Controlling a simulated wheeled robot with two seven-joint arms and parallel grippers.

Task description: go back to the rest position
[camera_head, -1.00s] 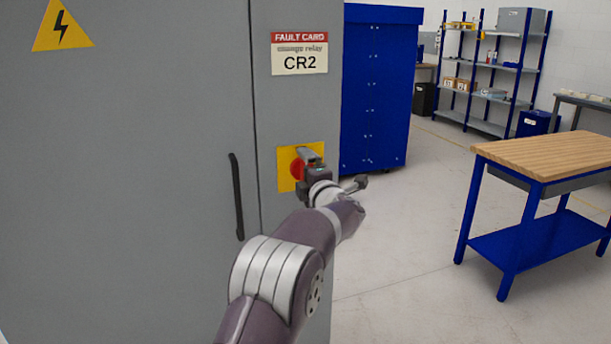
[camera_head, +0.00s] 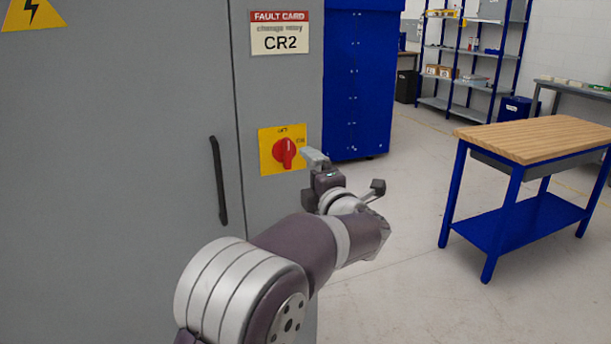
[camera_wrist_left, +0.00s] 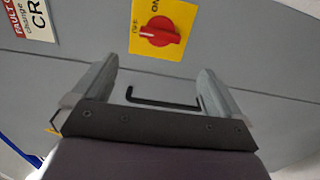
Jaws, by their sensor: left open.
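My left gripper (camera_head: 316,160) is in front of the grey cabinet, just right of the red rotary switch (camera_head: 285,151) on its yellow plate (camera_head: 268,166). In the left wrist view my left gripper (camera_wrist_left: 145,82) has its two fingers wide apart with nothing between them. The red switch (camera_wrist_left: 161,31) shows beyond the fingers there, apart from them. My right gripper is in neither view.
The grey cabinet (camera_head: 120,140) fills the left, with a black handle (camera_head: 218,180) and a fault card reading CR2 (camera_head: 280,33). A blue cabinet (camera_head: 358,85) stands behind. A wood-topped workbench (camera_head: 535,140) is at right, shelves (camera_head: 470,60) farther back. Open floor (camera_head: 410,240) lies between.

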